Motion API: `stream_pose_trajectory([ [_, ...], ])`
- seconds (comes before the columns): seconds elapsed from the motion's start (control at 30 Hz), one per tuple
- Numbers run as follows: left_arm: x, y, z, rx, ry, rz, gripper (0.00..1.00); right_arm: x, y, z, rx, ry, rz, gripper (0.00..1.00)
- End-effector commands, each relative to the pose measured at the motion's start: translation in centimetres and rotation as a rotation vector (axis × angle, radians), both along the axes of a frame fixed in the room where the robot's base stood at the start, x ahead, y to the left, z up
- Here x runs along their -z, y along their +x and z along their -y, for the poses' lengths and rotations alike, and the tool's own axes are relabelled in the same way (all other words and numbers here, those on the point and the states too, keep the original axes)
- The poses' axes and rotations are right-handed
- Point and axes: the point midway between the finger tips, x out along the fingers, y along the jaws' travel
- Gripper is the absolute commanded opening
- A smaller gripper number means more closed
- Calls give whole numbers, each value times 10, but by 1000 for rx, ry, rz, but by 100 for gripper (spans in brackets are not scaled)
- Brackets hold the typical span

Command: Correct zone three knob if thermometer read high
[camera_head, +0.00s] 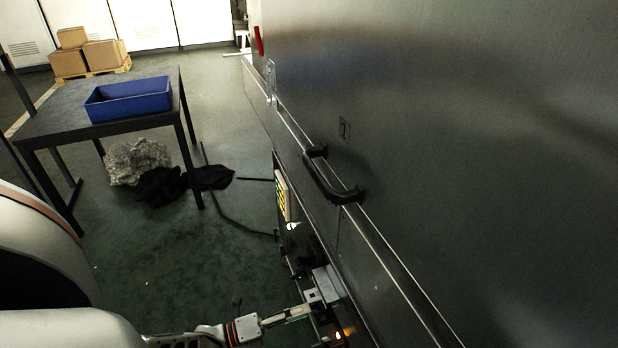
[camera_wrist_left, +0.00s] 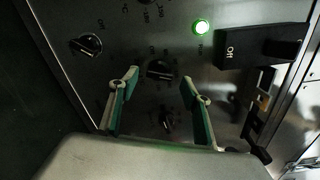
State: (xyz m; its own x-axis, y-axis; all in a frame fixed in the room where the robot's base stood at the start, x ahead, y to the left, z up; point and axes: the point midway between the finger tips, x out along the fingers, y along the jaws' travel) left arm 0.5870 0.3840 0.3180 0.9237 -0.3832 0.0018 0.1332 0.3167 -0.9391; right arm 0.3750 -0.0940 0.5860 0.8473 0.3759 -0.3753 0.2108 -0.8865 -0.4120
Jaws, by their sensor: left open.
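My left gripper (camera_head: 290,314) reaches the side of the steel dryer (camera_head: 480,130) at the bottom of the head view. In the left wrist view, its two green-lined fingers (camera_wrist_left: 160,80) are apart, facing a metal control panel (camera_wrist_left: 120,20). A black knob (camera_wrist_left: 160,70) shows between the fingertips, and I cannot tell whether they touch it. Another black knob (camera_wrist_left: 87,45) is to the left, and a third knob (camera_wrist_left: 166,120) shows lower between the fingers. The zone numbers are not readable. I cannot make out a thermometer. My right gripper is not in view.
A lit green lamp (camera_wrist_left: 201,27) and a black switch block (camera_wrist_left: 262,46) are right of the knobs. A black handle (camera_head: 318,178) juts from the dryer. A table (camera_head: 60,122) bears a blue crate (camera_head: 130,103). Crumpled sacking (camera_head: 137,162) lies beneath. The middle floor is mostly clear.

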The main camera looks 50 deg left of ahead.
Motion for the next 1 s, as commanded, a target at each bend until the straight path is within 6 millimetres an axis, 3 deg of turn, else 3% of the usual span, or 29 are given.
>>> stream_pose_trajectory([
  [0.2, 1, 20, 9, 0, -1, -2, 48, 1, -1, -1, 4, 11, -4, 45],
  [0.53, 1, 24, 10, -1, -2, -3, 48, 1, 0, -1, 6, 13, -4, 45],
  [0.7, 1, 24, 10, -1, -2, -3, 9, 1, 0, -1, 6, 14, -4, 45],
  [1.0, 1, 23, 10, -1, -20, -10, 10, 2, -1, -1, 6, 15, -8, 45],
])
